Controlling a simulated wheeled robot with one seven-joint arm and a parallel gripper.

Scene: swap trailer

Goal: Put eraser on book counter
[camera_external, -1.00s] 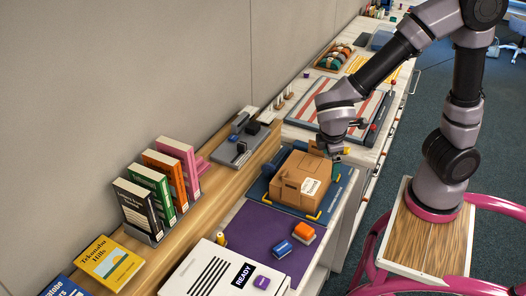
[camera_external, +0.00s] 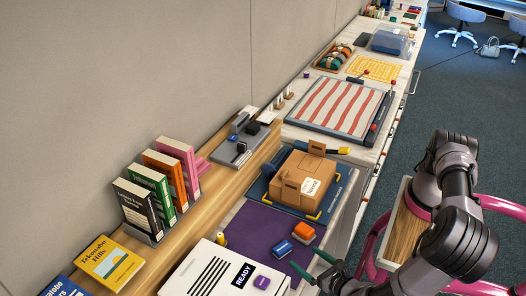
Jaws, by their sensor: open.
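Two small blocks lie on a purple mat (camera_external: 251,228): a blue one with a pale label (camera_external: 278,249) and an orange one with a dark base (camera_external: 304,231). Either may be the eraser; I cannot tell which. A small purple block (camera_external: 262,282) lies on the white READY sheet. The wooden book counter (camera_external: 190,222) runs along the wall with upright books and a flat yellow book (camera_external: 108,262). My gripper (camera_external: 313,265) is open, its green-tipped fingers spread and empty, at the mat's right edge, just right of and below the two blocks.
A cardboard box (camera_external: 304,178) stands on a dark blue mat behind the purple mat. A striped board (camera_external: 340,106) lies farther back. The READY sheet (camera_external: 215,272) lies in front. A small yellow piece (camera_external: 221,239) stands near the mat's left edge. Bare wood shows beside the books.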

